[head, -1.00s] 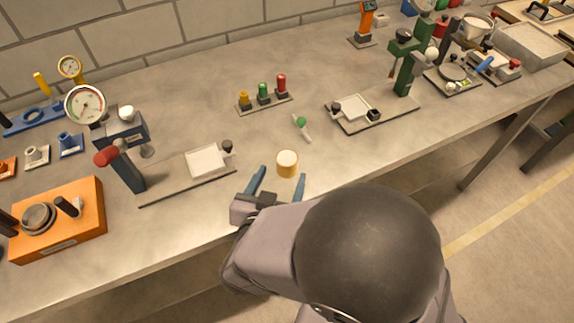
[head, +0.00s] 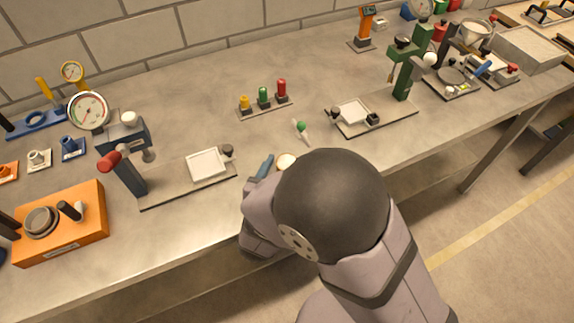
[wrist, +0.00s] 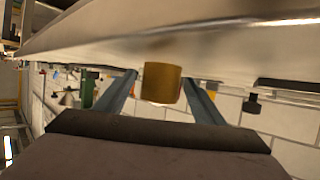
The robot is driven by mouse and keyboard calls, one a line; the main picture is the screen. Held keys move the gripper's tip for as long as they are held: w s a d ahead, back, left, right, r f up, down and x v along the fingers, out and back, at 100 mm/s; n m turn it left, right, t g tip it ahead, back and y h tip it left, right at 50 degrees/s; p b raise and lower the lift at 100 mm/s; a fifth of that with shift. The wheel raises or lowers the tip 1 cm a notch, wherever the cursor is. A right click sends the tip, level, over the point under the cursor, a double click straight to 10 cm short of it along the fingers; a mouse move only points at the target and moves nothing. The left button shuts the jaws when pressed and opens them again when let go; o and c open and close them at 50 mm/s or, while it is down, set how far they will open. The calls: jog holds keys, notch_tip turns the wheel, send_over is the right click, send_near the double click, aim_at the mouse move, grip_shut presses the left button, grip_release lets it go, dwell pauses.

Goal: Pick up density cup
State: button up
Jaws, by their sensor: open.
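The density cup, which I take to be the small tan-yellow cup with a pale top (head: 286,160), stands on the bench near its front edge. My arm hides its lower part in the head view. In the wrist view the cup (wrist: 161,83) appears as a brown-gold cylinder. My gripper (wrist: 159,79) is open, with one blue-grey finger on each side of the cup's line. A gap shows between the cup and each finger. How deep the cup sits between the fingers is hard to tell. In the head view only one finger shows, left of the cup.
A press with a white tray (head: 207,164) stands left of the cup. A green-knobbed tool (head: 301,128) lies just behind it. A green stand (head: 405,75) is to the right, and an orange box (head: 60,222) is far left. Bare bench lies behind the press.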

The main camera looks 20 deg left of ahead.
aim_at(287, 162)
jog(key=c, duration=1.3)
jog(key=shift+r+p, duration=0.45)
jog(key=shift+r, duration=4.6)
jog(key=shift+w, duration=0.1)
